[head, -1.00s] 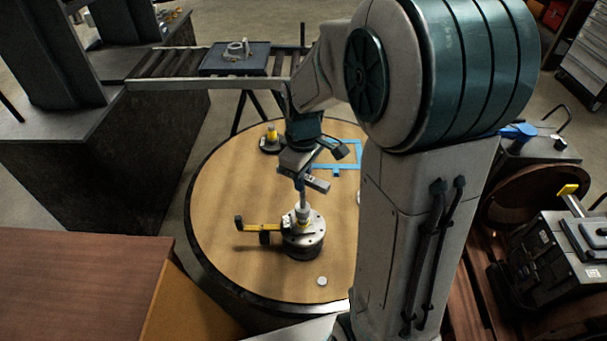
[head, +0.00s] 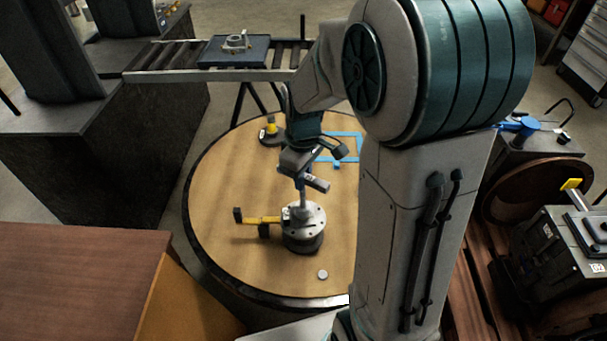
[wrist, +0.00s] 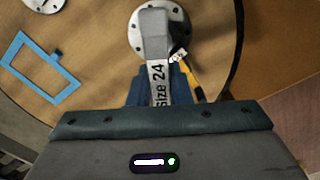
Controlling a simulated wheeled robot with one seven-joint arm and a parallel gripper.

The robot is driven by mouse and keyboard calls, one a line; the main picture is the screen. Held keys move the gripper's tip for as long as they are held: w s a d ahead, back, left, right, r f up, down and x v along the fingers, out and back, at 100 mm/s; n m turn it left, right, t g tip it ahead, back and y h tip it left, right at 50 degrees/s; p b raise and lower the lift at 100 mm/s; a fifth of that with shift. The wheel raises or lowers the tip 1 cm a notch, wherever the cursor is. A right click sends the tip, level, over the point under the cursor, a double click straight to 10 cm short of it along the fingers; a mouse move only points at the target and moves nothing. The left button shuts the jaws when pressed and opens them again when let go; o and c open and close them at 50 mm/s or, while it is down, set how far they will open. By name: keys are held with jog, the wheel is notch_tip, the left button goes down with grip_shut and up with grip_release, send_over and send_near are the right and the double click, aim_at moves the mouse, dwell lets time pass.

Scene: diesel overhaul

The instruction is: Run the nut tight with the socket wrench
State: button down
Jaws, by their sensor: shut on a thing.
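The socket wrench (wrist: 157,62) is grey, with "Size 24" on its handle. In the head view the wrench (head: 303,194) stands with its shaft down over the middle of a round flanged part (head: 316,222). My gripper (head: 298,165) is above this part and shut on the wrench. In the wrist view the blue fingers of my gripper (wrist: 153,92) sit on both sides of the handle. The nut is hidden at the foot of the shaft, so I cannot tell how far it is seated.
The round wooden table (head: 225,190) also holds a small yellow-topped item (head: 270,130), a blue frame (head: 346,137) and a small silver disc (head: 322,274). A roller conveyor (head: 165,62) with a dark tray (head: 215,60) stands behind. The table's left side is clear.

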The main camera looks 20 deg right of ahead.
jog(key=m, duration=0.8)
jog(key=shift+m, duration=0.4)
jog(key=m, duration=0.7)
jog(key=shift+m, duration=0.3)
jog(key=m+p, duration=0.1)
jog(key=m, duration=0.3)
jog(key=shift+m, duration=0.3)
jog(key=m+p, duration=0.1)
jog(key=m, duration=0.3)
jog(key=shift+m+p, duration=0.3)
jog(key=m+p, duration=0.3)
jog(key=m, duration=0.2)
jog(key=shift+r+m, duration=0.1)
jog(key=shift+m, duration=0.3)
jog(key=shift+w+f+m, duration=0.1)
jog(key=shift+f+m, duration=0.15)
jog(key=shift+m, duration=0.65)
jog(key=shift+r+p, duration=0.1)
jog(key=shift+p, duration=0.2)
